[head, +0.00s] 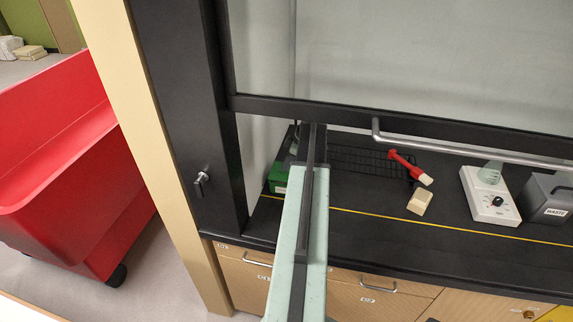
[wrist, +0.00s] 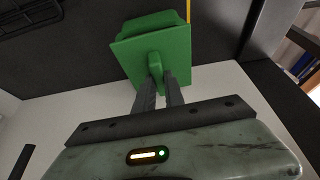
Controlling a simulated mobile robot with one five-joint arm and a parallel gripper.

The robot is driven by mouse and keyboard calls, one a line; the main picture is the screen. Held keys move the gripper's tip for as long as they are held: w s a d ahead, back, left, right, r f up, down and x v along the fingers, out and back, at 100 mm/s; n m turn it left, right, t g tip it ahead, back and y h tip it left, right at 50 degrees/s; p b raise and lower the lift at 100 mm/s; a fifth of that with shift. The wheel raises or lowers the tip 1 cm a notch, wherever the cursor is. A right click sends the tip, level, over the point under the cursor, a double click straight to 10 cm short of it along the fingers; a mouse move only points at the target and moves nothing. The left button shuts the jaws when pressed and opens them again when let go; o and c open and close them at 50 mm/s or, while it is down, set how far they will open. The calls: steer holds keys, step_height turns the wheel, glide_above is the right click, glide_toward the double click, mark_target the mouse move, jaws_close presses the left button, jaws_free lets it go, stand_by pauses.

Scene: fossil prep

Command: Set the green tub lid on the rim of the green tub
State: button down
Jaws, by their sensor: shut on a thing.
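In the wrist view, my gripper (wrist: 161,82) is shut on the upright grip of the green tub lid (wrist: 128,54), a flat square plate. A green block shape, which looks like the green tub (wrist: 146,20), shows right behind the lid. I cannot tell whether the lid touches its rim. In the head view, the green tub (head: 279,178) stands at the left end of the black bench, partly hidden by my arm. My gripper and the lid cannot be made out clearly there.
A dark wire rack (head: 350,160), a red-handled brush (head: 405,165), a beige block (head: 419,201), a white hotplate (head: 490,200) and a grey waste box (head: 545,200) are on the bench. The raised sash (head: 430,122) crosses above. The hood's left post (head: 190,120) stands close to the tub.

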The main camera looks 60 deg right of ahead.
steer(key=shift+f+b, duration=0.55)
steer(key=shift+f, duration=0.1)
steer(key=shift+r, duration=0.1)
steer(key=c, duration=1.3)
jaws_free()
steer(key=shift+c, duration=0.2)
step_height(320, 180, up, 7)
steer(key=p, duration=0.7)
steer(key=shift+r+p, duration=0.2)
steer(key=shift+p, duration=0.1)
steer(key=shift+f, duration=0.2)
